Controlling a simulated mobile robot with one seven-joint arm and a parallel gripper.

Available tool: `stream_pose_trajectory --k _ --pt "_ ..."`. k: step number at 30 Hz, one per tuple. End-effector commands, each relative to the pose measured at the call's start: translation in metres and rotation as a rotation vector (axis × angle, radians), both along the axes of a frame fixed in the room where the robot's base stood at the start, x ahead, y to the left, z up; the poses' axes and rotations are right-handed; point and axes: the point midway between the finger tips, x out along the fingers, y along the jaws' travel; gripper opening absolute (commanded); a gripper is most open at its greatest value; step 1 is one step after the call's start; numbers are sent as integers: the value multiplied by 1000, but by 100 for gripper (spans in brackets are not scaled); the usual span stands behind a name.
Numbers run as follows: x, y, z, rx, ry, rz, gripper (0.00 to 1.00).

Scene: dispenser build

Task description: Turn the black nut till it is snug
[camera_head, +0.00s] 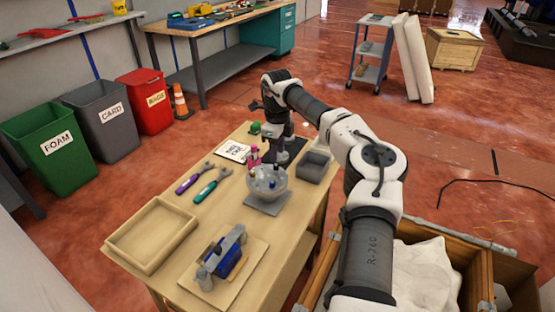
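My gripper (281,155) points down at the far right part of the wooden workbench, over a dark mat (297,146). It is small and partly merged with the wrist, so I cannot tell whether its fingers are open or shut, or whether they hold anything. I cannot make out the black nut for sure; it is too small or hidden. A pale grey dome (266,187) with several small coloured pieces on it stands on a grey base plate (264,205), nearer than my gripper. A pink-and-dark item (254,158) stands just behind the dome.
On the bench are a purple-handled wrench (189,183), a teal-handled wrench (207,192), an empty wooden tray (150,235), a blue-and-grey device (223,258) on a board, a grey bin (313,166) and a printed card (234,151). A crate (482,270) stands at the right.

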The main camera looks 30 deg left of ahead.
Motion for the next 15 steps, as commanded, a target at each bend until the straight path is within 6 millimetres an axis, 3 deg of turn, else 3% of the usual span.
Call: stream_pose_trajectory --k 6,15 --pt "0 0 -35 0 1 0 37" --pt "0 0 -51 1 -1 0 37"
